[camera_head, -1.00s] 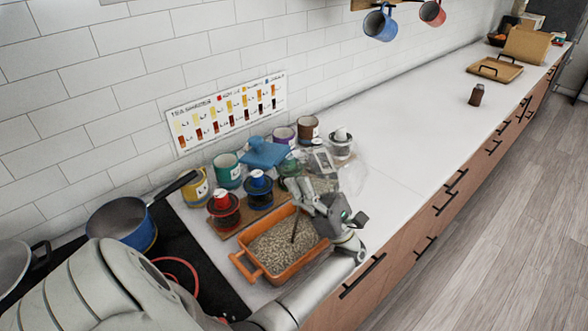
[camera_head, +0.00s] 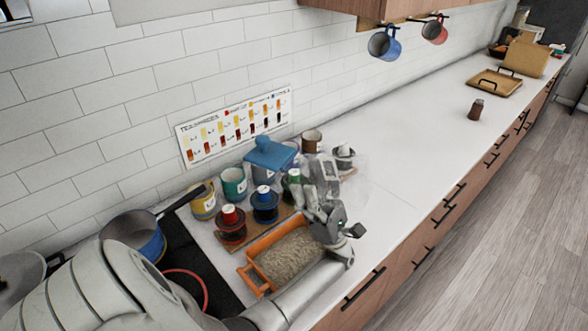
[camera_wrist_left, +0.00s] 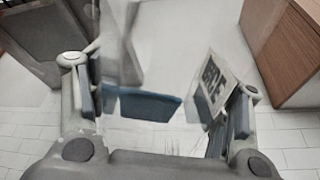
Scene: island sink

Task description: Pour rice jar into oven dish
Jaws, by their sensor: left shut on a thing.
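The oven dish (camera_head: 256,280) is an orange rectangular pan on the counter, with pale brown rice (camera_head: 291,253) spread in it. My left gripper (camera_head: 326,192) is just beyond and right of the dish, shut on a clear jar with a pale label (camera_head: 324,172). The jar is hard to make out in the head view. In the wrist view the jar's label (camera_wrist_left: 214,88) shows large letters between the fingers, and the clear walls look empty of rice. The left arm covers the dish's near right side. My right gripper is not in view.
Red (camera_head: 231,225) and blue (camera_head: 265,206) lidded jars stand behind the dish, with several mugs and a blue lid (camera_head: 270,153) beyond. A pan (camera_head: 133,228) is at left. The counter (camera_head: 410,150) to the right is mostly clear, with a small brown bottle (camera_head: 476,109).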

